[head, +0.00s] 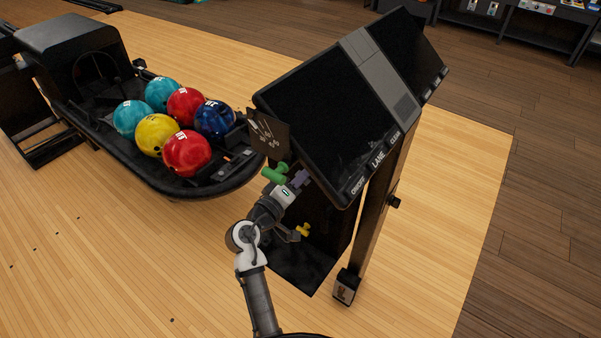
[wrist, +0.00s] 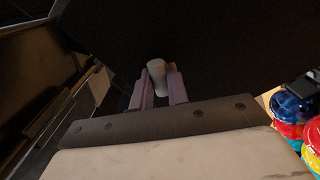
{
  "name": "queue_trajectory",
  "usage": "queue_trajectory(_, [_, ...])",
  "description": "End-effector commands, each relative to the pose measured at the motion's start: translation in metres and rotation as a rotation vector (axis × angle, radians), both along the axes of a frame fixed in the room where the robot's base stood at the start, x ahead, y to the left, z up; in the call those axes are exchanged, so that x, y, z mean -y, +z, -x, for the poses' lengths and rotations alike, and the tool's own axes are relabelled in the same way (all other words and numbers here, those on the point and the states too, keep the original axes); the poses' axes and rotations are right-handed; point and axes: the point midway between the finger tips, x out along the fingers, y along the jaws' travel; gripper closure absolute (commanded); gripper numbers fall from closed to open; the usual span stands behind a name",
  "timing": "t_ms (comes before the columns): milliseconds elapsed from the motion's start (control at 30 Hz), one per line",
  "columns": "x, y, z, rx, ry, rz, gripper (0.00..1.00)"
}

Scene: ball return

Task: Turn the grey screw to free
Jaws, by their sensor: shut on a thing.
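The grey screw (wrist: 157,72) shows in the wrist view as a pale grey, rounded peg between the two purple fingers of my gripper (wrist: 160,90). The fingers are closed on it from both sides. Its far end is against a dark surface, and how it is seated there cannot be made out. In the head view my gripper (head: 299,180) is at the dark console's side, just below the left screen's lower edge. The screw itself is hidden there.
A green handle-like part (head: 274,174) is just left of my gripper, and a yellow knob (head: 303,230) is lower on the console. The screens (head: 335,110) overhang close above. A ball return (head: 130,165) with several balls stands to the left.

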Motion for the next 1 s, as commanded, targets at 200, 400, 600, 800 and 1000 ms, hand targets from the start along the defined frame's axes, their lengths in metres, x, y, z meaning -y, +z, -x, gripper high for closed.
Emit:
queue_trajectory(200, [0.0033,0.0040,0.0004,-0.122,-0.009,0.166,1.00])
queue_trajectory(400, [0.0030,0.0041,0.0003,-0.235,-0.009,0.319,1.00])
queue_trajectory(600, [0.0023,0.0041,-0.0002,-0.336,-0.007,0.462,1.00])
queue_trajectory(800, [0.0017,0.0029,-0.0004,-0.419,-0.005,0.578,1.00])
queue_trajectory(1000, [0.0011,0.0013,-0.0005,-0.476,-0.004,0.654,1.00])
